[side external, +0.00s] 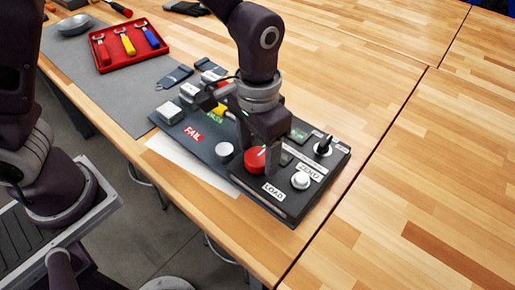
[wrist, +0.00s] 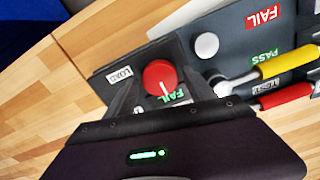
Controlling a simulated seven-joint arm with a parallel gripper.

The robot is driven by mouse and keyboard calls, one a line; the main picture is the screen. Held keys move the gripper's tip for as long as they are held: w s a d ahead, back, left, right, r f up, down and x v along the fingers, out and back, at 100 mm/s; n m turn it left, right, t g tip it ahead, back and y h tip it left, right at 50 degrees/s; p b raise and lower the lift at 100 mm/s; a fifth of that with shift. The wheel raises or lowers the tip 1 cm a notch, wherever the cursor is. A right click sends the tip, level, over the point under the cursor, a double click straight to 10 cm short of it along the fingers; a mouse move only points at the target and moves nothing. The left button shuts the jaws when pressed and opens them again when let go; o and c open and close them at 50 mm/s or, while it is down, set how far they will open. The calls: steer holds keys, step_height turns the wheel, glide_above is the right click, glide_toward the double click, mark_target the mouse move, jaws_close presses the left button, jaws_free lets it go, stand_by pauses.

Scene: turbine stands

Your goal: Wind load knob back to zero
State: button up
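The red load knob (side external: 256,161) sits on the dark control panel (side external: 224,176), near the white LOAD label (side external: 273,190). In the wrist view the round red knob (wrist: 158,76) carries a white pointer line, which points down toward my gripper body. My gripper (side external: 257,147) is lowered over the knob, with one finger on either side of it. In the wrist view my gripper (wrist: 163,80) looks open around the knob; whether the fingertips touch it is unclear. The ZERO label (side external: 309,171) lies to the right of the knob, beside my finger.
A white round knob (side external: 301,180), a black switch (side external: 323,146) and a grey button (side external: 224,149) stand up from the panel near my gripper. A red tray (side external: 130,44) with several coloured tools lies at the back left. The wooden table on the right is clear.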

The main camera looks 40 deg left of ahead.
mark_target(257, 156)
step_height(257, 156, up, 7)
steer(key=shift+r, duration=0.1)
stand_by(0.5)
steer(key=s+a+r+n+t+h, duration=0.1)
steer(key=s+a+r, duration=0.2)
steer(key=a+r, duration=0.3)
steer(key=s+a+r+t, duration=0.1)
steer(key=s+a, duration=0.2)
steer(key=s, duration=0.1)
steer(key=s+a+r+n+t, duration=0.1)
steer(key=s+a+t, duration=0.1)
steer(key=s+a, duration=0.1)
steer(key=s+a+r+t+y, duration=0.1)
steer(key=s+a, duration=0.3)
steer(key=s, duration=0.1)
steer(key=shift+s+t, duration=0.3)
